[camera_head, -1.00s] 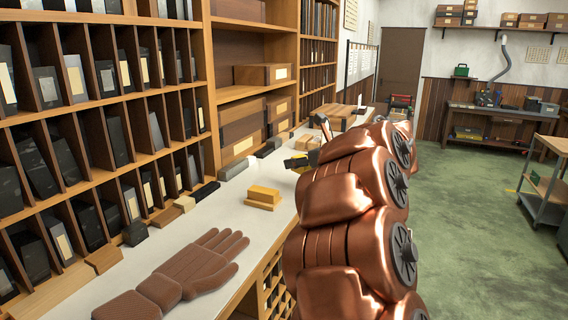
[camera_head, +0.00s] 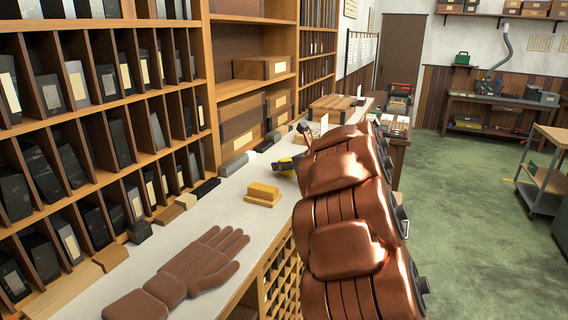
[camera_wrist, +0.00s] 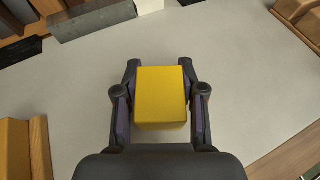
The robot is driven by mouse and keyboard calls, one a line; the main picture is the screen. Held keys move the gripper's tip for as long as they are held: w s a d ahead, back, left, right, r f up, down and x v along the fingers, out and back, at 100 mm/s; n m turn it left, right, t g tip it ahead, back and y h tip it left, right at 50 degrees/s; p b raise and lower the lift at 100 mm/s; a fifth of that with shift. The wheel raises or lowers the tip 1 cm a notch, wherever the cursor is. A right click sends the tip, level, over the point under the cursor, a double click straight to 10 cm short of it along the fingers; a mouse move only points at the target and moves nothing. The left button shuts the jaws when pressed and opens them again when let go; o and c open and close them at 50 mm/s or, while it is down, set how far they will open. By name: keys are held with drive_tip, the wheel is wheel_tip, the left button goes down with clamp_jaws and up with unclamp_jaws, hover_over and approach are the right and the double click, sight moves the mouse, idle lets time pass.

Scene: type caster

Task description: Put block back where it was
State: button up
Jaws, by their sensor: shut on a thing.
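A yellow block (camera_wrist: 162,98) sits between the two dark fingers of my gripper (camera_wrist: 160,75) in the wrist view, with a finger against each side. My copper arm hides part of the gripper there. I cannot tell whether the held block touches the counter. The other yellow block (camera_head: 263,190) rests on a slightly wider tan base (camera_head: 262,201), nearer to me and to the left of my gripper.
A brown hand-shaped object (camera_head: 202,263) lies on the near counter. Small dark, grey and tan blocks line the shelf side, including a grey bar (camera_wrist: 92,20). Tall pigeonhole shelves (camera_head: 100,120) border the left. The counter around the gripper is mostly clear.

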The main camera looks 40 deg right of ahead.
drive_tip(key=shift+f+b, duration=0.25)
drive_tip(key=shift+b, duration=0.05)
drive_tip(key=o, duration=1.1)
drive_tip(key=shift+r, duration=0.1)
drive_tip(key=shift+o, duration=0.2)
drive_tip(key=shift+r+p, duration=0.25)
drive_tip(key=shift+p, duration=0.2)
drive_tip(key=shift+s+d+b, duration=0.15)
drive_tip(key=shift+s+b, duration=0.15)
drive_tip(key=shift+b, duration=0.05)
drive_tip(key=b+v, duration=0.3)
drive_tip(key=v, duration=0.7)
drive_tip(key=shift+f+b, duration=0.15)
drive_tip(key=shift+b, duration=0.15)
drive_tip(key=shift+s+r, duration=0.35)
drive_tip(key=shift+s, duration=0.3)
